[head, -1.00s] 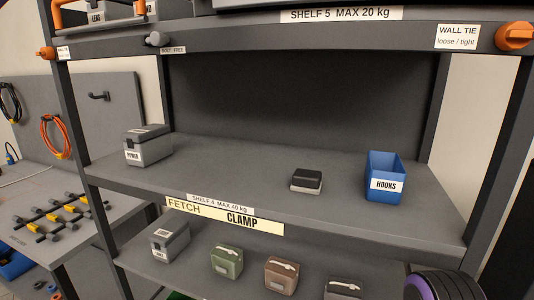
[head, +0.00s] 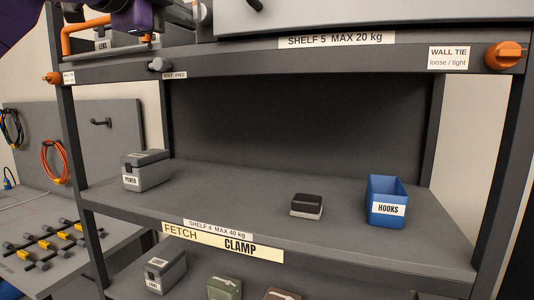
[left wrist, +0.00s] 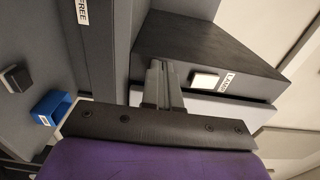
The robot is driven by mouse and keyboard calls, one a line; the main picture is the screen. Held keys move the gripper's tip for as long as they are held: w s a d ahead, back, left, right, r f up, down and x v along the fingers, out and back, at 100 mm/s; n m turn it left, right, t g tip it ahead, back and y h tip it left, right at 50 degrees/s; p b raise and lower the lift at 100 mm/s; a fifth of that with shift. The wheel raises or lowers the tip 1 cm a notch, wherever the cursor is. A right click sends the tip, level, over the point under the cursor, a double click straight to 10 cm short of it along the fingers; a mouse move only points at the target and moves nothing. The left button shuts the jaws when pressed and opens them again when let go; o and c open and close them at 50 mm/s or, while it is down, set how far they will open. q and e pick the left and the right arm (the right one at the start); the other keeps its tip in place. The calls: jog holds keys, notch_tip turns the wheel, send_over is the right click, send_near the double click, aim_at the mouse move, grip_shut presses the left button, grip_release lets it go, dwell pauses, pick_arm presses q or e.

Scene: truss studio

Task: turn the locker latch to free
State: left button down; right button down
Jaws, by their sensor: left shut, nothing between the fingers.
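My left gripper (head: 182,14) shows at the top left of the head view, cut by the frame edge, in front of the shelf 5 level. In the left wrist view its fingers (left wrist: 160,80) are together with nothing between them. A grey locker front (head: 350,16) stands on shelf 5 right of the gripper, with a dark handle-like piece (head: 254,5) at its left; most of it is out of frame. I cannot tell whether that piece is the latch or how it is set. My right gripper is not in view.
A grey knob (head: 160,65) and orange wall tie knobs (head: 505,55) stick out from the shelf 5 beam. Shelf 4 holds a grey power case (head: 146,172), a small black-topped box (head: 306,206) and a blue hooks bin (head: 386,203). An orange bar (head: 70,38) is near the left post.

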pick_arm(q)
jog(key=shift+a, duration=0.1)
jog(key=b+v, duration=0.3)
jog(key=v, duration=0.3)
jog(key=shift+a, duration=0.25)
jog(key=shift+w+d+f, duration=0.1)
jog(key=shift+w, duration=0.05)
